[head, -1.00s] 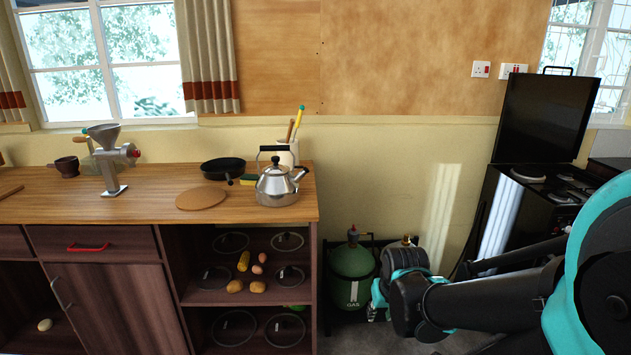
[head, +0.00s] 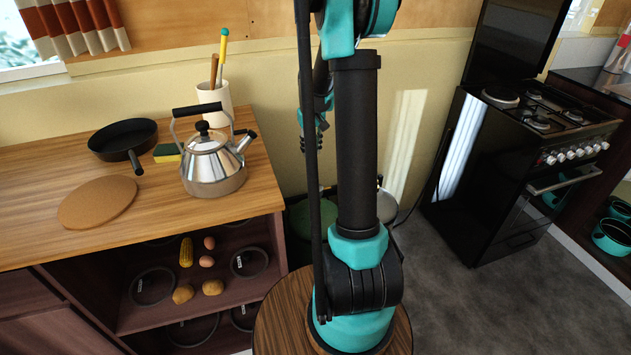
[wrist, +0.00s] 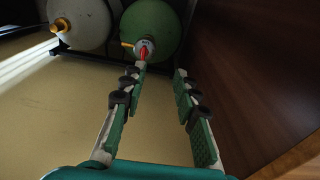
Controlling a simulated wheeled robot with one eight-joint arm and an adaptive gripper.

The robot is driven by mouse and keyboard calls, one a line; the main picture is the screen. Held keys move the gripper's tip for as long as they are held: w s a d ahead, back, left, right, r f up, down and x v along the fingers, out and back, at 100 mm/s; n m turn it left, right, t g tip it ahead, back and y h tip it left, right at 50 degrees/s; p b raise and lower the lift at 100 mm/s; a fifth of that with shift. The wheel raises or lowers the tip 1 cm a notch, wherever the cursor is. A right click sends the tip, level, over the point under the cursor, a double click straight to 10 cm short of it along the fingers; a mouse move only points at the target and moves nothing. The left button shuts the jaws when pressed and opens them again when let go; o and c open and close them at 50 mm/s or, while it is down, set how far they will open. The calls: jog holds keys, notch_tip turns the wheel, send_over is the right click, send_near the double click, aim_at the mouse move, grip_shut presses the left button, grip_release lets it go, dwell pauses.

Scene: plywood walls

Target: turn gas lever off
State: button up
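In the wrist view a green gas cylinder (wrist: 165,28) is at the top, with a grey regulator on it and a red lever (wrist: 143,54) on the regulator. My gripper (wrist: 160,71) is open and empty, its two fingers apart and pointing toward the cylinder. The left fingertip appears close to the red lever; I cannot tell whether they touch. In the head view the green cylinder (head: 303,222) is mostly hidden behind my arm, and the lever cannot be seen there.
A pale grey cylinder (wrist: 82,22) stands beside the green one. The wooden counter (head: 150,215) with a kettle (head: 212,165) is left of the cylinders. A black stove (head: 520,140) is to the right. Grey floor (head: 450,290) is open between.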

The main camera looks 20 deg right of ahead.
jog(key=g, duration=0.1)
send_over(316, 184)
jog(key=w, duration=0.1)
notch_tip(316, 184, down, 4)
notch_tip(316, 184, down, 17)
jog(key=shift+d+f, duration=0.1)
jog(key=shift+f, duration=0.05)
grip_shut()
dwell(0.3)
